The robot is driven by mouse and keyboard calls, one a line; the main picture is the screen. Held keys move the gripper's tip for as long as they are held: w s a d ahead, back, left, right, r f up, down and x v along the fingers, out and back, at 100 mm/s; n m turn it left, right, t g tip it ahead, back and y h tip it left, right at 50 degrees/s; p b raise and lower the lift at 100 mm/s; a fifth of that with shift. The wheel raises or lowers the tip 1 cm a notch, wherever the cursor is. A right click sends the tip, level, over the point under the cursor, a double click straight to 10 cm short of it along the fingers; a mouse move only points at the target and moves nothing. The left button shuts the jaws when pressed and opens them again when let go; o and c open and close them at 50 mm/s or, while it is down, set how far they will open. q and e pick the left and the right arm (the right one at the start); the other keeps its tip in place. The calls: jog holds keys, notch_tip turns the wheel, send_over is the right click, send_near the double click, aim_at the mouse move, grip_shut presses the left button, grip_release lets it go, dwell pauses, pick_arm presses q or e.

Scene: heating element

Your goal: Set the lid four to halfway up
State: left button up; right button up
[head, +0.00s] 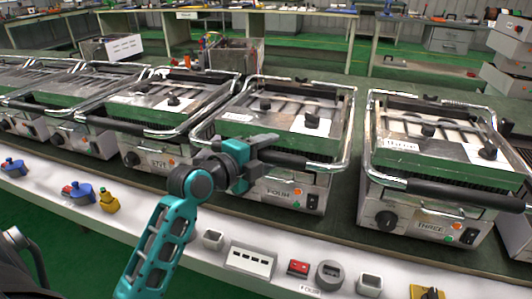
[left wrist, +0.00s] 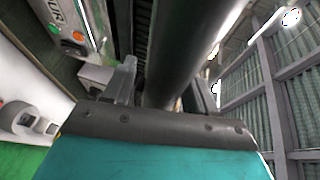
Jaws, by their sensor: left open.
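The grill labelled FOUR (head: 318,181) stands in the middle of the row in the head view. Its lid (head: 285,128) lies low over the base and looks shut, with a chrome frame and a black handle bar (head: 305,161) along the front. My left gripper (head: 268,152) is at the left part of this bar. In the left wrist view the dark bar (left wrist: 185,45) runs between the two open fingers (left wrist: 163,92). Whether the fingers touch it cannot be told. The gripper covers part of the lid's front left. My right gripper is not in view.
Grill THREE (head: 430,227) stands to the right, its lid low. The grill to the left (head: 160,135) is close beside four. A white front ledge (head: 215,262) carries switches and sockets. Benches stand behind.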

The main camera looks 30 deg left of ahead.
pick_arm(q)
grip_shut()
dwell(0.4)
